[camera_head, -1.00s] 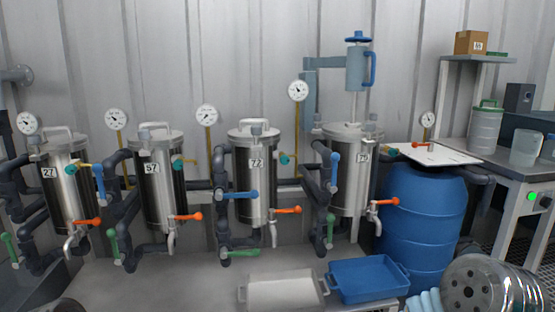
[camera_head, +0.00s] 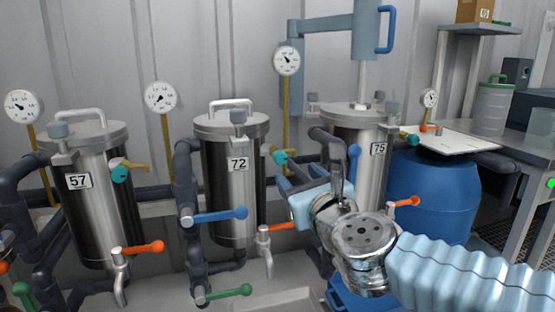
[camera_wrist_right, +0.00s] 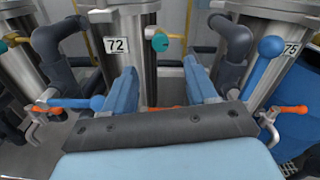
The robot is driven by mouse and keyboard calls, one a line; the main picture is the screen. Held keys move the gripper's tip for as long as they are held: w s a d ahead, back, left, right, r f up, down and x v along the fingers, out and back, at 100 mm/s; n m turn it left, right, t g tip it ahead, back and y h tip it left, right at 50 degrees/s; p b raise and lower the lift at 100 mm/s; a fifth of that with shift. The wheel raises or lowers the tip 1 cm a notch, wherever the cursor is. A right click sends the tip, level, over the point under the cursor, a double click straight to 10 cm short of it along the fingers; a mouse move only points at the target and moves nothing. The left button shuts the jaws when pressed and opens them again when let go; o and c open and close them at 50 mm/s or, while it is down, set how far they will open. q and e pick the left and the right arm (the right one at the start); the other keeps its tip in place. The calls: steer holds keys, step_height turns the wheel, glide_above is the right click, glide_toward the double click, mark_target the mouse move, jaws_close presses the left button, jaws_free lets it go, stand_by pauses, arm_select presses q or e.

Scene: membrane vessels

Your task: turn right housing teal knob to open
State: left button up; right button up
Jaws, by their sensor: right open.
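The housings are upright steel cylinders. Housing 75 (camera_head: 372,185), the rightmost, has a teal knob (camera_head: 412,140) on a brass stub at its right side. Housing 72 (camera_head: 228,185) has a teal knob (camera_head: 280,157), which also shows in the wrist view (camera_wrist_right: 160,43). My right gripper (camera_head: 310,172) is open and empty, in front of the gap between housings 72 and 75. In the wrist view its fingers (camera_wrist_right: 160,70) stand either side of the line to housing 72's knob, apart from it. My left gripper is not in view.
Blue-handled levers (camera_head: 220,215), orange-handled taps (camera_head: 142,247) and dark pipes (camera_head: 188,205) crowd the housings. Housing 57 (camera_head: 100,215) stands left. A blue barrel (camera_head: 440,190) stands right of housing 75, with a white board (camera_head: 450,142) above it.

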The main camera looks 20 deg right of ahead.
mark_target(281, 160)
steer(key=w, duration=1.1)
steer(key=shift+w+a, duration=0.15)
steer(key=shift+f, duration=0.1)
steer(key=c, duration=1.1)
steer(key=shift+o, duration=0.2)
